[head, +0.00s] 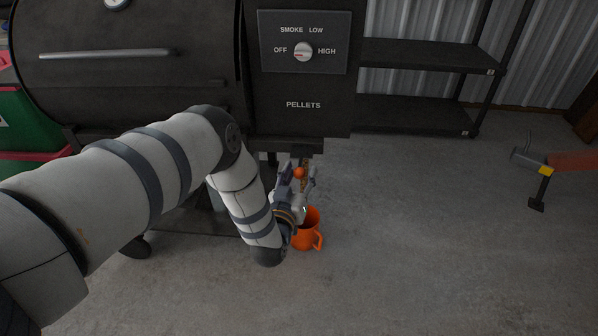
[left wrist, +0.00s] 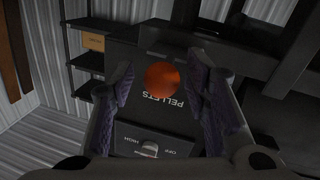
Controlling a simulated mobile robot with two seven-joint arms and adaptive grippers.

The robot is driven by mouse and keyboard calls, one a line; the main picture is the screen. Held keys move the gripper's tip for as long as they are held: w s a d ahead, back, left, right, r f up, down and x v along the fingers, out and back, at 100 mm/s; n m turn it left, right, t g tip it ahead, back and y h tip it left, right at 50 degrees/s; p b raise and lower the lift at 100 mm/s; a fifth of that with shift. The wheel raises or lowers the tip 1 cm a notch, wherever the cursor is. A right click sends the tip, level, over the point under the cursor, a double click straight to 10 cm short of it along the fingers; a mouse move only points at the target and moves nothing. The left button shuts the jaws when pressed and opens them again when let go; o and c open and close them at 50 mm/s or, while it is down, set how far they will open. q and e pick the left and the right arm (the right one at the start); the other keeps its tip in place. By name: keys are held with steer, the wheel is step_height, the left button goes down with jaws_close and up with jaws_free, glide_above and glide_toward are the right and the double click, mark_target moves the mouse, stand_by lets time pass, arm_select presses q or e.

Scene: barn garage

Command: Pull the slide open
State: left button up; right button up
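The slide's orange round knob (head: 299,173) shows below the front of the black pellet hopper (head: 300,122). My left gripper (head: 298,178) is at the knob, its fingers spread on either side. In the left wrist view the knob (left wrist: 162,80) sits between the two purple-padded fingers (left wrist: 162,92), with a visible gap on each side. The slide's plate itself I cannot make out. A narrow brown speckled strip (head: 305,163) shows just behind the knob; I cannot tell what it is. My right gripper is not in view.
The black grill barrel (head: 130,75) is at the left, black shelves (head: 420,110) at the back right. The floor right of the mug is clear.

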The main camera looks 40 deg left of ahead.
arm_select(q)
steer(key=shift+r, duration=0.1)
steer(key=v, duration=1.2)
steer(key=s+d+f+m+g+h+p, duration=0.25)
steer(key=s+d+g, duration=0.3)
steer(key=s, duration=0.35)
steer(key=s+d+f+m+g+h+p, duration=0.2)
steer(key=s+d+f+g+h+p, duration=0.3)
steer(key=s, duration=0.5)
steer(key=s+a+r+g, duration=0.1)
steer(key=s+r+g, duration=0.2)
steer(key=s, duration=0.7)
steer(key=s+a+r+m+g+y+p, duration=0.1)
steer(key=s+r+g, duration=0.3)
steer(key=s, duration=0.6)
steer(key=shift+s+g, duration=0.2)
steer(key=shift+g, duration=0.85)
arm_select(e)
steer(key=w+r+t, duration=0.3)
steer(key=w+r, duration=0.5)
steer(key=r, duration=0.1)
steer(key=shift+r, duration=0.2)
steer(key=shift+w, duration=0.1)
